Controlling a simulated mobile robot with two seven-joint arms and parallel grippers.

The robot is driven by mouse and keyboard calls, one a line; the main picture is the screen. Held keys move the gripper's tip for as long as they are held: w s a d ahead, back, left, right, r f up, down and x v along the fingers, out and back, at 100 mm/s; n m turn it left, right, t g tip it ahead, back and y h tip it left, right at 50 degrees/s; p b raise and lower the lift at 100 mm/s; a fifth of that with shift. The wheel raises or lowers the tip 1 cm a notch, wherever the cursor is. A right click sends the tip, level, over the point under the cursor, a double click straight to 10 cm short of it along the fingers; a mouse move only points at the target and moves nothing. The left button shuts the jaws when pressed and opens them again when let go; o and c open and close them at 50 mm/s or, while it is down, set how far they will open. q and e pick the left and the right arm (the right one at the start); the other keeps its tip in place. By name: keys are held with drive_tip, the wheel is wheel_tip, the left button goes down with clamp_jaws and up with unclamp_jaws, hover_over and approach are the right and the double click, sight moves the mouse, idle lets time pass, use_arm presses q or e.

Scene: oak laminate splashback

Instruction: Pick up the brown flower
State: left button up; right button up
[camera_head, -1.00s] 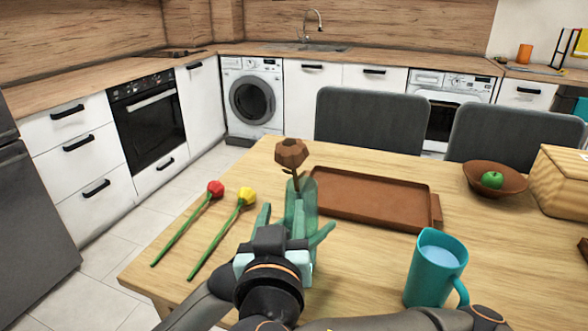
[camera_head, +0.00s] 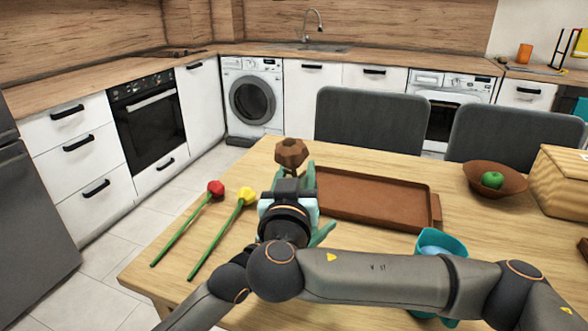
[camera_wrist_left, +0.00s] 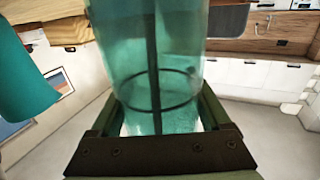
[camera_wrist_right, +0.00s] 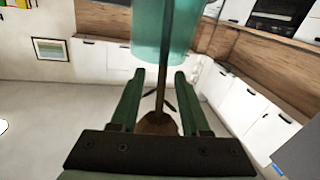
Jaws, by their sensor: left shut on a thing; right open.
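The brown flower (camera_head: 291,152) stands upright in the head view, its bloom above my right gripper (camera_head: 296,178). In the right wrist view the open fingers (camera_wrist_right: 157,85) lie either side of its stem, with the brown bloom (camera_wrist_right: 157,123) near the palm. The stem runs into a translucent teal vase (camera_wrist_right: 165,35). In the left wrist view my left gripper (camera_wrist_left: 158,112) is shut on the vase (camera_wrist_left: 180,60), with the stem (camera_wrist_left: 153,60) inside it. In the head view my right arm hides most of the vase and left gripper; one left finger (camera_head: 320,235) shows.
A red flower (camera_head: 215,188) and a yellow flower (camera_head: 247,196) lie left on the table. A brown tray (camera_head: 375,198) is right of the vase. A teal pitcher (camera_head: 455,243) is partly hidden by my right arm. A bowl (camera_head: 510,180) holds a green apple (camera_head: 492,180).

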drive_tip(key=shift+w, duration=0.85)
drive_tip(key=shift+c, duration=0.3)
clamp_jaws()
